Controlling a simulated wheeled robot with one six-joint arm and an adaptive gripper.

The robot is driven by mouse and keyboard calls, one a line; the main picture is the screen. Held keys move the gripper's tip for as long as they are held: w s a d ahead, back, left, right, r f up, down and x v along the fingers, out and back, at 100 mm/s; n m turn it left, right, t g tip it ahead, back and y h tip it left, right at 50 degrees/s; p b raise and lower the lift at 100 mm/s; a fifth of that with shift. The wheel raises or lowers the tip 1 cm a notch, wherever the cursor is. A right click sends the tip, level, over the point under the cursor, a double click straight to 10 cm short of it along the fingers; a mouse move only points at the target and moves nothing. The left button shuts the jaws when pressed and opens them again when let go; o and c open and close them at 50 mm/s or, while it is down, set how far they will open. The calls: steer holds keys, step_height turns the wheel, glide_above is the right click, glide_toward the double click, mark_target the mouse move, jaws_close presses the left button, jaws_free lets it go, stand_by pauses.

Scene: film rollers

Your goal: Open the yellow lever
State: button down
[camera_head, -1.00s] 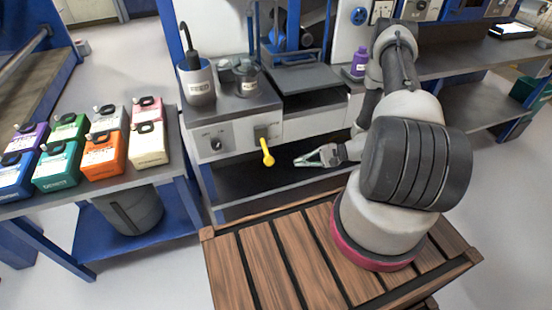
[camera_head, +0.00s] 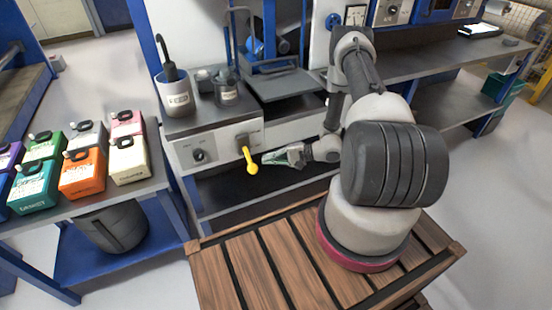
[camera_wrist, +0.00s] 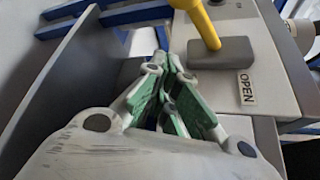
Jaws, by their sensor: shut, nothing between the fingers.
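The yellow lever (camera_head: 249,157) sticks out from the front panel of the grey machine and hangs downward, with a round knob at its lower end. In the wrist view the lever (camera_wrist: 205,24) comes out of a grey base block, with an "OPEN" label beside the block. My gripper (camera_head: 266,160) is just right of the lever's knob, close to it; I cannot tell whether they touch. In the wrist view my gripper (camera_wrist: 166,62) has its green fingers together with nothing between them, left of the lever.
A black dial (camera_head: 199,156) is on the panel left of the lever. A white container (camera_head: 177,95) and a dark jar (camera_head: 226,92) stand on top of the machine. Coloured jugs (camera_head: 82,172) stand on the table at left. An open shelf lies below the panel.

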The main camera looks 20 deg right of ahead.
mark_target(251, 162)
steer(key=a, duration=0.3)
steer(key=s+a, duration=0.1)
steer(key=a, duration=0.1)
steer(key=shift+s+r, duration=0.1)
steer(key=shift+r, duration=0.25)
steer(key=shift+s+r+m+g, duration=0.3)
steer(key=shift+m, duration=0.1)
stand_by(0.3)
steer(key=r+m+g, duration=0.1)
steer(key=s+r+m+g+h, duration=0.1)
steer(key=r, duration=0.1)
steer(key=r+m+g, duration=0.1)
steer(key=m, duration=0.1)
steer(key=shift+s+r+g+h, duration=0.2)
steer(key=shift+s+g+h, duration=0.1)
steer(key=shift+r, duration=0.85)
steer(key=shift+r, duration=0.15)
